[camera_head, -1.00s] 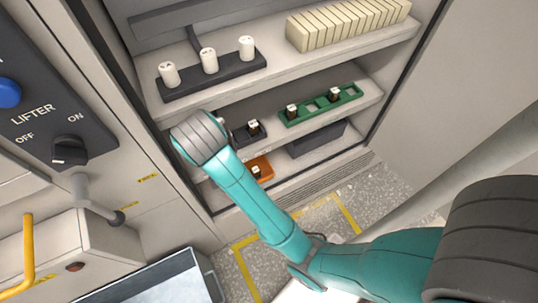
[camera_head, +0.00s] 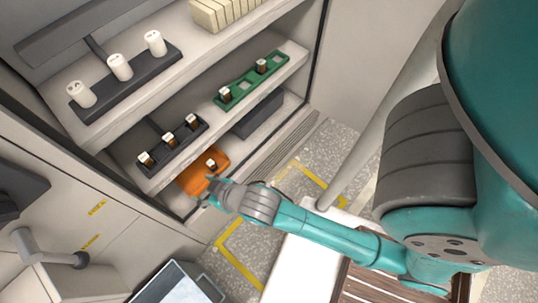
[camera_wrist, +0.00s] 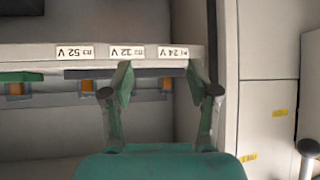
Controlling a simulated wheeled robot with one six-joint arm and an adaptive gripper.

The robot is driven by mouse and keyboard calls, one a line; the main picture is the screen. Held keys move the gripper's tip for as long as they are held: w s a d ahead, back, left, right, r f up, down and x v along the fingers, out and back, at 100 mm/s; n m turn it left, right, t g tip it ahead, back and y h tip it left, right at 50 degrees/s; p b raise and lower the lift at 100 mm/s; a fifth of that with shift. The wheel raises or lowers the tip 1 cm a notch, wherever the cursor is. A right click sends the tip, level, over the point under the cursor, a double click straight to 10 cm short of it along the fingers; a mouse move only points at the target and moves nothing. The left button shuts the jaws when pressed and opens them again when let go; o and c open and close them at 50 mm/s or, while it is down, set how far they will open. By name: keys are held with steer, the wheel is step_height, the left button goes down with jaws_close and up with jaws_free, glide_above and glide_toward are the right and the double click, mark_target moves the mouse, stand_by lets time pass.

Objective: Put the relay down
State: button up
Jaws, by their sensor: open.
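A small dark relay (camera_head: 212,163) with a pale top stands in the orange tray (camera_head: 190,180) on the bottom shelf. Several similar relays stand above: three in the black tray (camera_head: 158,165) and two in the green tray (camera_head: 243,86), which has empty places. My gripper (camera_head: 212,190) is in front of the orange tray, near its front end. In the wrist view my gripper (camera_wrist: 165,80) is open with nothing between its fingers. Beyond it are a shelf edge with voltage labels (camera_wrist: 125,51) and parts of relays (camera_wrist: 87,86). Whether a finger touches the orange tray cannot be told.
White bobbins (camera_head: 120,67) stand in a dark rack on the top shelf, beside a row of cream blocks (camera_head: 222,10). A dark bin (camera_head: 258,113) lies right of the orange tray. The cabinet's side wall and a lever (camera_head: 50,258) are at the left.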

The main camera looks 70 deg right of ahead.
steer(key=s+r+t, duration=0.2)
steer(key=s+r, duration=0.2)
steer(key=s, duration=0.7)
steer(key=s+r+t, duration=0.2)
steer(key=s+r, duration=0.2)
steer(key=s, duration=0.8)
steer(key=shift+s+d+r+n+t+y, duration=0.2)
steer(key=shift+r+n+t+y, duration=0.1)
steer(key=shift+r+n+y, duration=0.1)
